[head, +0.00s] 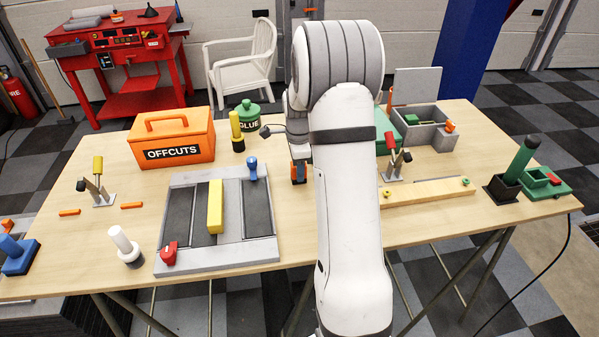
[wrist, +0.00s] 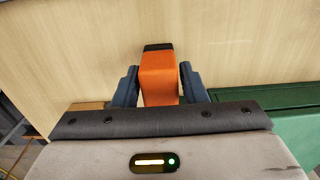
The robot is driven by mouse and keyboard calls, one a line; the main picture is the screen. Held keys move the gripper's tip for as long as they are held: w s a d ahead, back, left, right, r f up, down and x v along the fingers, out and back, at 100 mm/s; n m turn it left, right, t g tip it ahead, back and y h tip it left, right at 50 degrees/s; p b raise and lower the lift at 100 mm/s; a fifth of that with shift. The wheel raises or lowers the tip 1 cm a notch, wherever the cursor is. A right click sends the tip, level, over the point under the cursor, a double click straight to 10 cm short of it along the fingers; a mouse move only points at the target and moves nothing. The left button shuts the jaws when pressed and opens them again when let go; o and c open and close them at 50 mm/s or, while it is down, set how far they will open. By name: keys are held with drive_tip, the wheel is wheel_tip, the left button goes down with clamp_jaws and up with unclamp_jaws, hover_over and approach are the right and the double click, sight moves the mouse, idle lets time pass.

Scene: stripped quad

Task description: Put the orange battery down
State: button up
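The orange battery (wrist: 160,82) has a dark end and sits between the two dark fingers of my gripper (wrist: 158,69) in the wrist view. The fingers lie against its two sides, so my gripper is shut on it. In the head view a small part of the battery (head: 299,172) shows left of my arm, over the middle of the wooden table (head: 290,235). I cannot tell whether its lower end touches the tabletop. My arm hides much of that area.
Left of the arm are a grey tray (head: 215,262) with a yellow bar, an orange offcuts box (head: 178,137) and a green glue pot (head: 248,117). Right are a wooden strip (head: 430,191), a clamp (head: 394,165) and a grey bin (head: 430,134). Bare tabletop lies around the battery.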

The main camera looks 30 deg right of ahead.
clamp_jaws()
drive_tip(key=shift+r, duration=0.1)
